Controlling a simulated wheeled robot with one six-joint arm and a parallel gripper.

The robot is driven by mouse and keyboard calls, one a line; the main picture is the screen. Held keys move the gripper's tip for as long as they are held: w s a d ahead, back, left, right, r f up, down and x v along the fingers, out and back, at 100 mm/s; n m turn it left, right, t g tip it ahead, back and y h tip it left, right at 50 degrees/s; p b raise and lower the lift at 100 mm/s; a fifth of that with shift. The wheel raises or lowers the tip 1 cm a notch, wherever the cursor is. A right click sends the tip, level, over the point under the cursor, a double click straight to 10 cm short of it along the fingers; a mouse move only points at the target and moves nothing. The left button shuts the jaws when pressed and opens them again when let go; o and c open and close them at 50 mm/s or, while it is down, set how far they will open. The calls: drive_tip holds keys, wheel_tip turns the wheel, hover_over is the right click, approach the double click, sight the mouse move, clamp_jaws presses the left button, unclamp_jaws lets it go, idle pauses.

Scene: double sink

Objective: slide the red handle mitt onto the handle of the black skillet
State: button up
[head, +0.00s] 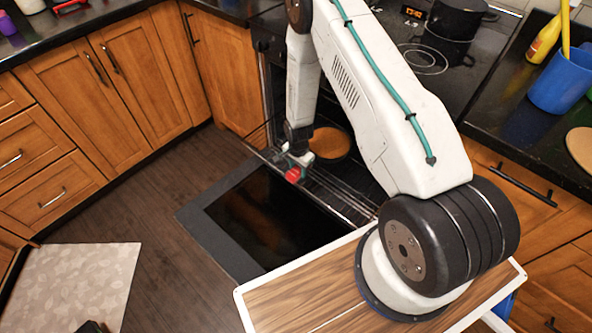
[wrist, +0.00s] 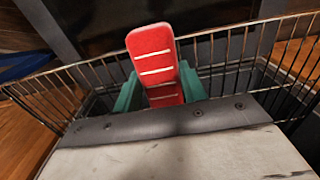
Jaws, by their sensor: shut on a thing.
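My gripper (head: 291,161) is at the front of the open oven, beside the skillet. Its teal fingers are shut on the red handle mitt (head: 293,175), which also shows in the wrist view (wrist: 152,58) with pale stripes, standing up between the fingers. The black skillet (head: 347,151) sits in the oven on the wire rack, just right of and behind my gripper, with something brown in it. The skillet's handle is not visible in either view, so I cannot tell whether the mitt touches it.
The oven door (head: 262,222) hangs open and flat in front. The wire rack (head: 345,203) lies under and around my gripper; its bars show on both sides in the wrist view. A pot (head: 459,18) stands on the cooktop. A blue container (head: 561,82) stands on the right counter.

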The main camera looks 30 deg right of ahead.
drive_tip(key=shift+w+d, duration=0.1)
drive_tip(key=shift+d, duration=0.1)
drive_tip(key=o, duration=1.2)
wheel_tip(320, 180, up, 8)
drive_tip(key=shift+f, duration=0.1)
